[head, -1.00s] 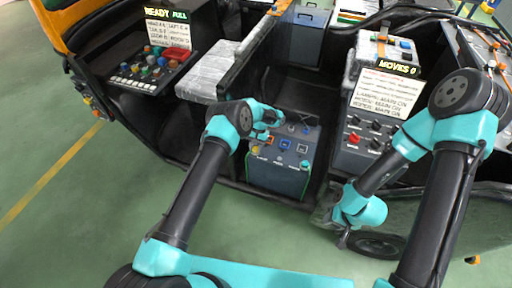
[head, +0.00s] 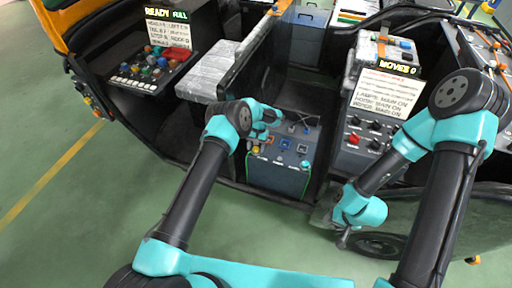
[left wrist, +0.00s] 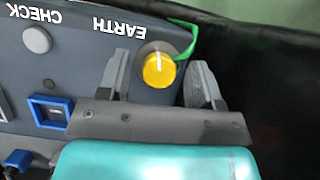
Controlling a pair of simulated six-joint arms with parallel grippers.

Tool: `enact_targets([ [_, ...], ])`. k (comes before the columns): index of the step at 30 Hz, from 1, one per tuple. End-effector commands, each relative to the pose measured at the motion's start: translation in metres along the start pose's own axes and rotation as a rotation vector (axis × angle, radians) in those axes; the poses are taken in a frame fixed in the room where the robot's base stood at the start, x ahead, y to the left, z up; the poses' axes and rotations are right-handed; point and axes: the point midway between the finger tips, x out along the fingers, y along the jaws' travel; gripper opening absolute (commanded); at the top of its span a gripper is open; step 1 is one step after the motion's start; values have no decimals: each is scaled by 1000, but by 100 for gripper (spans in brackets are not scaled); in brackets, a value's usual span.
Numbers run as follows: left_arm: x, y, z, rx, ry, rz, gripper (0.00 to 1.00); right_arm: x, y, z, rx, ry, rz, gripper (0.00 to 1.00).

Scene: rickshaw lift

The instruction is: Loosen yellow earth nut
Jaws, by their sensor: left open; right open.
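The yellow earth nut (left wrist: 159,70) shows in the left wrist view, on the dark grey box beside the printed word EARTH. A green wire (left wrist: 190,38) runs from its base towards the box edge. My left gripper (left wrist: 160,75) is open, with one finger on each side of the nut and a visible gap at each side. In the head view the left gripper (head: 262,136) is over the box's (head: 278,178) left end, and the nut is small there. My right gripper (head: 343,232) hangs low near the wheel, away from the box; its fingers are hard to make out.
The box top also carries a blue-framed socket (left wrist: 50,112) and a grey CHECK button (left wrist: 36,40). A panel with red and black knobs (head: 354,138) stands to the right. A grey padded seat (head: 207,71) is behind left. Green floor (head: 90,210) is free at left.

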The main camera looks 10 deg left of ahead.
Motion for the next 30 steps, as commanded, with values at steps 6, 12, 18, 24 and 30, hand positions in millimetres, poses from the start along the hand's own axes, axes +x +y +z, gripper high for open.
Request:
enact_targets([
  [6,-3,0,0,0,1,0,60,0,0,0,0,0,0,43],
  [12,-22,0,-1,1,3,0,60,0,0,0,0,0,0,43],
  [18,-58,0,-1,0,5,-1,60,0,0,0,0,0,0,43],
  [24,-96,0,-1,0,4,0,60,0,0,0,0,0,0,43],
  [30,-135,0,-1,-1,4,0,60,0,0,0,0,0,0,43],
])
